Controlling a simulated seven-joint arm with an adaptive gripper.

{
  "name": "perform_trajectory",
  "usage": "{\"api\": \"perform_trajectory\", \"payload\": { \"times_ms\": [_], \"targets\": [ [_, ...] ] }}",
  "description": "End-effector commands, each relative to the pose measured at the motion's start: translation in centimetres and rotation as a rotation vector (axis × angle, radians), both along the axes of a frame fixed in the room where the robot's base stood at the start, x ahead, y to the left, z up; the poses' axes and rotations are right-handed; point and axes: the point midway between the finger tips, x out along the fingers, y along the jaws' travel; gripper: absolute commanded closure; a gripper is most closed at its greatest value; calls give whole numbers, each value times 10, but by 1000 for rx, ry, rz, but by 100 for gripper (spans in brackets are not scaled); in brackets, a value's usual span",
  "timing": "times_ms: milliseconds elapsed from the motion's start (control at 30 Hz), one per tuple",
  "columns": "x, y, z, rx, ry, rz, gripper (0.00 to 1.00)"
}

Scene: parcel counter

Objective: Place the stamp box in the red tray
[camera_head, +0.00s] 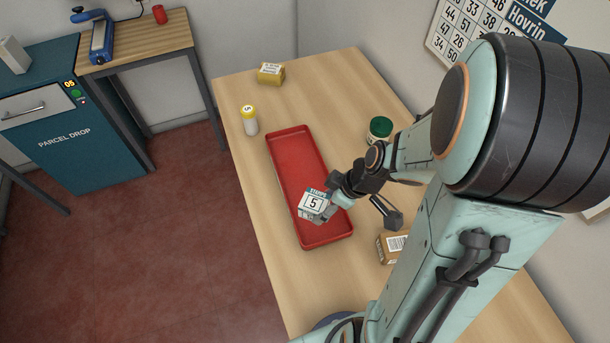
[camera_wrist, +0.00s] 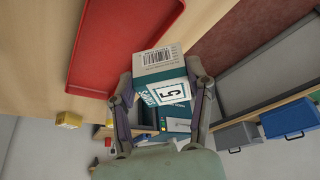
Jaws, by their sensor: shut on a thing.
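The stamp box (camera_head: 312,201) is a small white and teal box with a black "5" on its label. My gripper (camera_head: 328,201) is shut on it in the head view, over the near part of the red tray. In the wrist view the stamp box (camera_wrist: 165,80) sits between the two fingers of my gripper (camera_wrist: 163,88), showing a barcode face. The red tray (camera_head: 279,158) lies on the wooden counter and looks empty. In the wrist view the red tray (camera_wrist: 100,60) is at the upper left. The gap between box and tray floor is hard to judge.
On the wooden counter (camera_head: 245,180) stand a yellow-capped bottle (camera_head: 250,123), a yellow box (camera_head: 270,74), a green-lidded jar (camera_head: 379,128) and a brown barcoded box (camera_head: 391,247). A dark tool-like thing (camera_head: 388,213) is right of the tray. A teal parcel drop (camera_head: 75,140) stands at left.

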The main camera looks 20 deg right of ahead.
Motion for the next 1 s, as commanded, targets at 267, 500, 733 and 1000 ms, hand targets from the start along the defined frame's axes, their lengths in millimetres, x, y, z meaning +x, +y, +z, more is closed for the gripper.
{"api": "perform_trajectory", "payload": {
  "times_ms": [267,500,733,1000],
  "targets": [
    [20,-6,2,1,4,-20,86],
    [86,-20,-29,1,4,-21,86],
    [120,-27,-71,1,5,-23,86],
    [133,-30,-98,2,7,-23,85]
  ]
}}
